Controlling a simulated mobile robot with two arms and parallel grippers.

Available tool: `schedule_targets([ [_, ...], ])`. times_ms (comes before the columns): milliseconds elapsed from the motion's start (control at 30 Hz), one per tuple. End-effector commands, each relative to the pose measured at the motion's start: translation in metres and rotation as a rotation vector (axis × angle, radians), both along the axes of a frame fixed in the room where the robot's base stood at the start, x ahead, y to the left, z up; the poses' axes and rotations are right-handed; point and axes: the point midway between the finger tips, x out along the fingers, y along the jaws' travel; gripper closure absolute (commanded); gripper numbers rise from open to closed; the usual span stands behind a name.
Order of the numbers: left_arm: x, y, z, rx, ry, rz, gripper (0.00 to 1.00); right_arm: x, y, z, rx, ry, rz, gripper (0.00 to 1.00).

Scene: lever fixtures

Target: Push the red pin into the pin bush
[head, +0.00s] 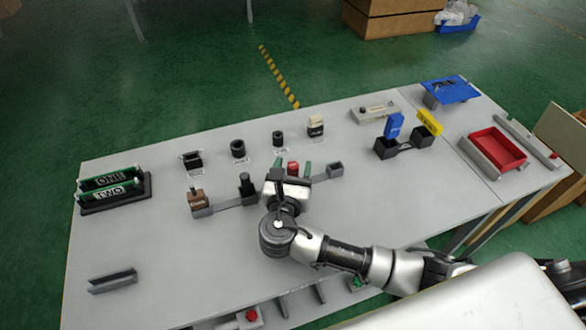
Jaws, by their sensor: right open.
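A small red piece (293,168), which looks like the red pin, shows near the middle of the table. My right gripper (292,166) is open, with one green fingertip on each side of the red piece; I cannot tell whether they touch it. A grey bar with a grey open block (335,170) at its end extends to the right from there. I cannot tell which part is the pin bush; it may be hidden by my gripper. My left gripper is not in view.
Left of my gripper stands a fixture with a brown block (197,199) and a black post (247,185). Behind are small black sockets (238,149). Blue and yellow levers (430,122) and a red tray (497,149) are right. The table's front left is mostly clear.

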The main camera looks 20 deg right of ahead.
Motion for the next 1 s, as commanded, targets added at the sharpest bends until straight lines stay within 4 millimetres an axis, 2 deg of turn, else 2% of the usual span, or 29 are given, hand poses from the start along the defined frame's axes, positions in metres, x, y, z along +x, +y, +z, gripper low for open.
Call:
schedule_targets([
  [100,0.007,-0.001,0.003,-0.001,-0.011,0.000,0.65,0.015,-0.007,0.001,-0.003,-0.001,0.000,0.43],
  [200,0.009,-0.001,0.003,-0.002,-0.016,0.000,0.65,0.022,-0.011,0.000,0.000,0.001,0.000,0.43],
  [433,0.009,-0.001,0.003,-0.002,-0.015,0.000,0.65,0.023,-0.011,0.000,0.001,0.002,0.001,0.43],
  [800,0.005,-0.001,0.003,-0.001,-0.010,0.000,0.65,0.022,-0.011,0.000,0.000,0.001,0.001,0.96],
  [1000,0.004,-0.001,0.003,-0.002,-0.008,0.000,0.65,0.022,-0.011,0.000,0.000,0.001,0.001,0.96],
])
